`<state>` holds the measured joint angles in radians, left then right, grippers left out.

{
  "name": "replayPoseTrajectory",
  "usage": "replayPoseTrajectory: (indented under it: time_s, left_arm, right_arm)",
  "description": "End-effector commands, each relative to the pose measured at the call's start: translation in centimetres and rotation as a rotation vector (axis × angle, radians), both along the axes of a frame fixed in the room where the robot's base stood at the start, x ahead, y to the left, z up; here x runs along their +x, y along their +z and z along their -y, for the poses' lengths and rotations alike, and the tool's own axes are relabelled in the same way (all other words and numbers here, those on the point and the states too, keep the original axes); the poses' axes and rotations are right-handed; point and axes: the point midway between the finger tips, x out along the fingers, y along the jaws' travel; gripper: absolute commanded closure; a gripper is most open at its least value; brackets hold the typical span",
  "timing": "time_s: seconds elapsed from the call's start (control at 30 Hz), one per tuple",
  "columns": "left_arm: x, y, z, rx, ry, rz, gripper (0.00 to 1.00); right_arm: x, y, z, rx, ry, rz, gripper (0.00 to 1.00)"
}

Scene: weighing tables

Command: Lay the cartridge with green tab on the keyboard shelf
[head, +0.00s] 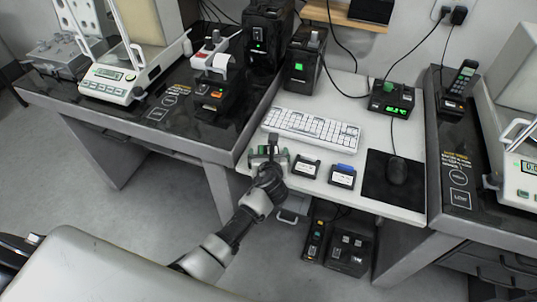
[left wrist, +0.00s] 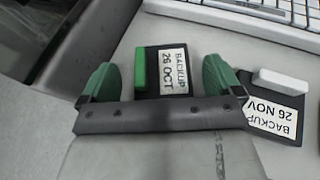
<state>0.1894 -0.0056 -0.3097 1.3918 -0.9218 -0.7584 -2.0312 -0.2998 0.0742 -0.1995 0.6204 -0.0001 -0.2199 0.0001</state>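The cartridge with green tab (left wrist: 172,72) lies flat on the white surface in the left wrist view, its label reading "BACKUP 26 OCT". My left gripper (head: 268,157) is at the front left edge of the white keyboard shelf (head: 347,93). In the left wrist view its green fingers (left wrist: 160,66) are open, one on each side of the cartridge, with gaps visible. In the head view the gripper mostly hides this cartridge. My right gripper is not in view.
A cartridge with a white tab (head: 305,166) and one with a blue tab (head: 342,177) lie to the right. Behind is a white keyboard (head: 311,129). A mouse (head: 397,171) sits on a black mat (head: 386,195). Dark weighing tables flank the shelf.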

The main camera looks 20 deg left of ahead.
Motion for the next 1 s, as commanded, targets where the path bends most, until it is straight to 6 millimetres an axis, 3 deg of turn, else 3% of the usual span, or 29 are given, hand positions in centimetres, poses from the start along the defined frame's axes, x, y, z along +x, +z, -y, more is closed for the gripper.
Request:
replayPoseTrajectory:
  time_s: [0.33,0.8,1.0]
  left_arm:
    - [-0.3,0.6,0.1,0.001,-0.001,0.001,0.06]
    - [-8.2,4.1,3.0,-0.001,-0.001,0.000,0.06]
    - [-10.1,4.8,3.7,0.002,0.001,0.000,0.06]
  right_arm:
    - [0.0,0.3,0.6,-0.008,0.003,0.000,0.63]
    - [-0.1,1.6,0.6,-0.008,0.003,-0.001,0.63]
    - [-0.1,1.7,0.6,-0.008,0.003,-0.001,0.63]
